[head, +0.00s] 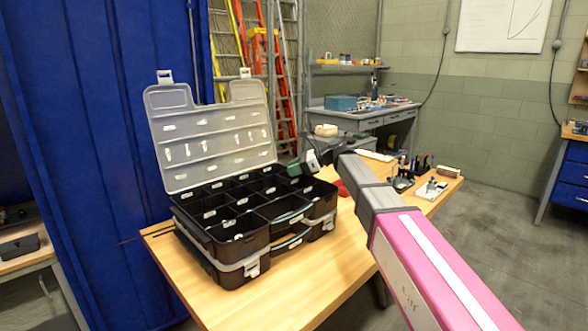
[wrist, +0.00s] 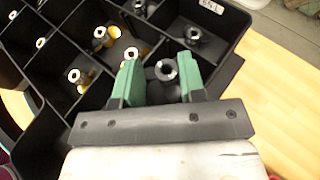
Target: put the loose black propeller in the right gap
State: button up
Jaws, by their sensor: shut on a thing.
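My gripper (wrist: 160,78) has green fingers and is shut on a black propeller (wrist: 167,70), whose pale metal hub shows between them. In the head view my gripper (head: 302,168) is at the right side of the open black organizer case (head: 238,252), over its compartments. In the wrist view the case (wrist: 228,62) lies under the gripper. A dark propeller (wrist: 195,35) sits in a compartment just beyond the right finger. Yellow-edged propellers (wrist: 101,34) sit in compartments to the left. The fingers and gripper body hide the compartments below.
The case stands on a wooden table (head: 300,293), its clear lid (head: 215,135) raised at the back. A white label (wrist: 211,6) marks the case's far rim. Small tools (head: 425,168) lie at the table's right.

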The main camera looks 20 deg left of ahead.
jog(key=shift+f, duration=0.25)
jog(key=shift+s+d+f, duration=0.1)
jog(key=shift+f, duration=0.2)
jog(key=o, duration=1)
jog(key=shift+s+f, duration=0.1)
jog(key=shift+r, duration=0.65)
jog(key=v, duration=1.2)
jog(key=shift+r, duration=0.15)
jog(key=shift+w, duration=0.2)
